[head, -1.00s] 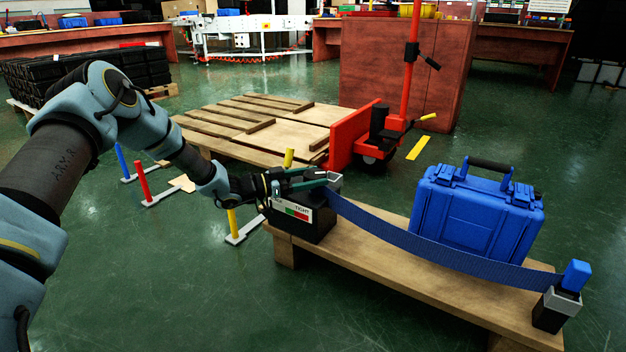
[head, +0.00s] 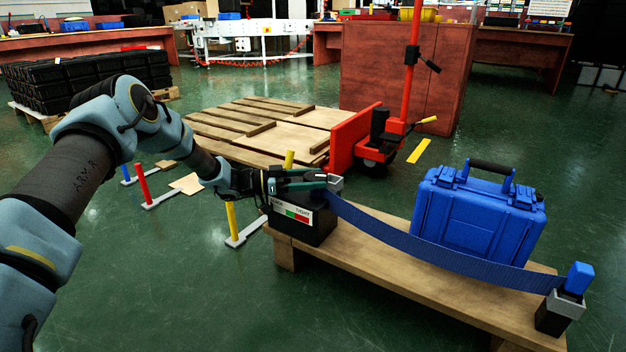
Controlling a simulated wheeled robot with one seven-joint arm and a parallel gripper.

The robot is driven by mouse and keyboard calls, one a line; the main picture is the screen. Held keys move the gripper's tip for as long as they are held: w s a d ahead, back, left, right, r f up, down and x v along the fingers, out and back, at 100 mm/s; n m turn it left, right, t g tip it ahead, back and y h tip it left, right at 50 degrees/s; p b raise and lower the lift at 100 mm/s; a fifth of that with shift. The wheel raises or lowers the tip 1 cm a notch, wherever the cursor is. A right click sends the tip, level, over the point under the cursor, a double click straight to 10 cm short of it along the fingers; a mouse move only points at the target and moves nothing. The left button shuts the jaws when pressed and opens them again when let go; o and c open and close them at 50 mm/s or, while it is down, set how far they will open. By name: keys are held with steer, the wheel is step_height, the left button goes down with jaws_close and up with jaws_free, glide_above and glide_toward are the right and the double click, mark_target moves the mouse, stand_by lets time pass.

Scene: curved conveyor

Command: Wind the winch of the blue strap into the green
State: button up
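The winch (head: 312,230) is a black box on the left end of a low wooden bench. Its front label (head: 298,214) has green and red bands and small lettering; a pointer on it is too small to make out. The blue strap (head: 430,247) runs from the winch's top, sagging a little, past the front of a blue case to a blue-topped post (head: 577,279) at the bench's right end. My gripper (head: 300,182) is at the winch's top left, at the crank side. Its fingers and the handle blend together, so its grip is unclear.
The blue case (head: 478,215) stands upright on the bench (head: 375,258). Yellow (head: 232,218), red (head: 143,182) and blue (head: 122,160) posts stand left of it. Behind are a wooden pallet (head: 255,130) and a red pallet jack (head: 355,137). The floor in front is clear.

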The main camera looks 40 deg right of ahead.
steer(key=o, duration=0.3)
steer(key=p+v, duration=0.4)
steer(key=v, duration=0.6)
steer(key=shift+w+a, duration=0.2)
steer(key=shift+a, duration=0.1)
steer(key=shift+r, duration=0.1)
